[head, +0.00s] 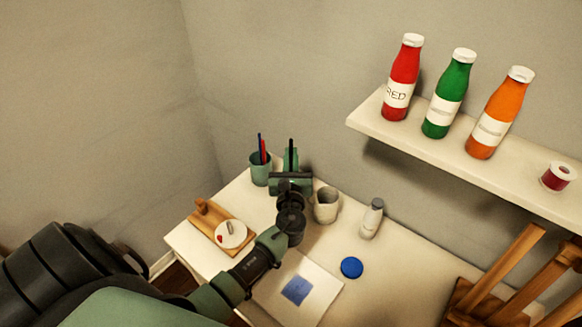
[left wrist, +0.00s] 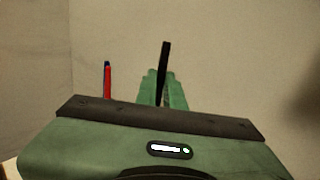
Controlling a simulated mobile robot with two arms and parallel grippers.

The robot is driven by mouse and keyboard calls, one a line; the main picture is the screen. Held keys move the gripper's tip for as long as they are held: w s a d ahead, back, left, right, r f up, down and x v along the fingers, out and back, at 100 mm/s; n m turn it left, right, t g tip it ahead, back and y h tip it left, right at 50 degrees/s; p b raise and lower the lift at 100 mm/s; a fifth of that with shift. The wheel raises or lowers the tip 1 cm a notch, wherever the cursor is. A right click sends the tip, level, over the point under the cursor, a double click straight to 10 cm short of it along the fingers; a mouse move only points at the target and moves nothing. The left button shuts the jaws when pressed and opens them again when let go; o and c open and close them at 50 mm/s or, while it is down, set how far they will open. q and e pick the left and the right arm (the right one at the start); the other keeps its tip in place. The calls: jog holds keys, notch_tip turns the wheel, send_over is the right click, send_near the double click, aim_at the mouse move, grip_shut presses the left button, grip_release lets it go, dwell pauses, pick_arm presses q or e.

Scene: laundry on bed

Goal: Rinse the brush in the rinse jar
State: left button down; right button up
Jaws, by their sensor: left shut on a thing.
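My left gripper (head: 290,168) reaches over the back of the white desk from the left. In the left wrist view its green fingers (left wrist: 156,92) are shut on a thin black stick, seemingly the brush (left wrist: 165,62), whose upper end stands up nearly upright, slightly tilted. The brush's lower end is hidden behind the gripper. A pale, open cup, which looks like the rinse jar (head: 326,207), stands on the desk just right of the gripper. The gripper is beside and behind it, not visibly over its mouth. My right gripper is in neither view.
A green cup (head: 260,172) with pens stands left of the gripper. A wooden board (head: 207,222), paper with a blue patch (head: 318,286), a blue lid (head: 351,267) and a white bottle (head: 371,218) are on the desk. A wall shelf (head: 453,155) holds bottles.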

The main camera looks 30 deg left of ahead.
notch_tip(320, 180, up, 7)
jog(key=p, duration=0.6)
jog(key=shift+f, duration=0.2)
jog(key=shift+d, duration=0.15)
dwell(0.4)
dwell(1.2)
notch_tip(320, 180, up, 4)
jog(key=p, duration=0.4)
dwell(0.7)
